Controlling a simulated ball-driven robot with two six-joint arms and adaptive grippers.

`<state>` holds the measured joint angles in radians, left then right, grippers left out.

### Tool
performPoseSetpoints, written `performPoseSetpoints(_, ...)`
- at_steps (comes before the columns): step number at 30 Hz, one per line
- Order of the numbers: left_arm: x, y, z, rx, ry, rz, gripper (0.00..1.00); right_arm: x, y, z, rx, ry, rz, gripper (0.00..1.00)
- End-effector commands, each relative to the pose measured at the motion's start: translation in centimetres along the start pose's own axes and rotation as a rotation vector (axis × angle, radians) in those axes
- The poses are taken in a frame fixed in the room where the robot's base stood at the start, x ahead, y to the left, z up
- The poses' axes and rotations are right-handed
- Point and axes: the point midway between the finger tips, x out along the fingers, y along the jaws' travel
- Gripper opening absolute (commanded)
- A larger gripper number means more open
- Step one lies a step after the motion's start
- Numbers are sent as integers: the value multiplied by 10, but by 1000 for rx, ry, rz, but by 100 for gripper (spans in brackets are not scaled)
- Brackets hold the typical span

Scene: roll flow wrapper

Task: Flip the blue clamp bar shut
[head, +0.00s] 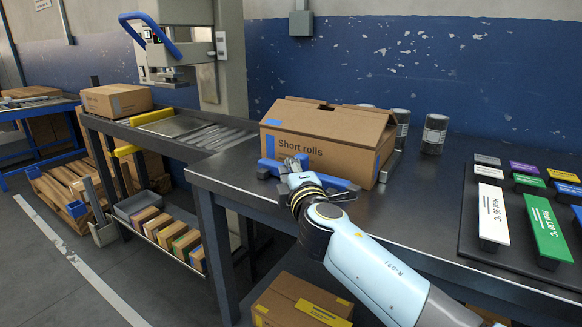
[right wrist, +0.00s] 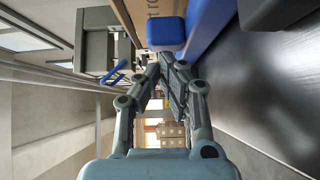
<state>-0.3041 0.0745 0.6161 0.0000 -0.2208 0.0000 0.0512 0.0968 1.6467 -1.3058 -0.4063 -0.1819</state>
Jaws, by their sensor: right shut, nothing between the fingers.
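A low blue bar (head: 335,182), which looks like the clamp bar, lies on the dark table along the front of the "Short rolls" box. Its left end shows near a blue upright (head: 270,147) beside the box. My right gripper (head: 292,165) is at this bar, partly covering it, with its fingers shut and empty. In the right wrist view, the gripper (right wrist: 162,78) points forward, with a blue block (right wrist: 166,33) and the long blue bar (right wrist: 208,35) just beyond and to the right. I cannot tell whether the fingers touch the bar. My left gripper is out of view.
The cardboard box (head: 320,138) stands right behind the bar. Dark cans (head: 434,134) stand behind it. Coloured label plates (head: 548,228) lie at the right. A machine with a blue lever (head: 150,32) stands at the back left. The table between box and plates is clear.

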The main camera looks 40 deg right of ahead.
Motion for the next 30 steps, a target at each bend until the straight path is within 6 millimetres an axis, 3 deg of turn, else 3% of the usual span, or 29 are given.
performPoseSetpoints(9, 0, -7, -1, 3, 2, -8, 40, 1, 0, 1, -1, 0, 0, 0)
performPoseSetpoints(18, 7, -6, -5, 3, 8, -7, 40, 29, 0, 29, -3, 0, 1, 0)
performPoseSetpoints(30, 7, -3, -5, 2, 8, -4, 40, 31, 3, 31, -4, -4, 5, 0)
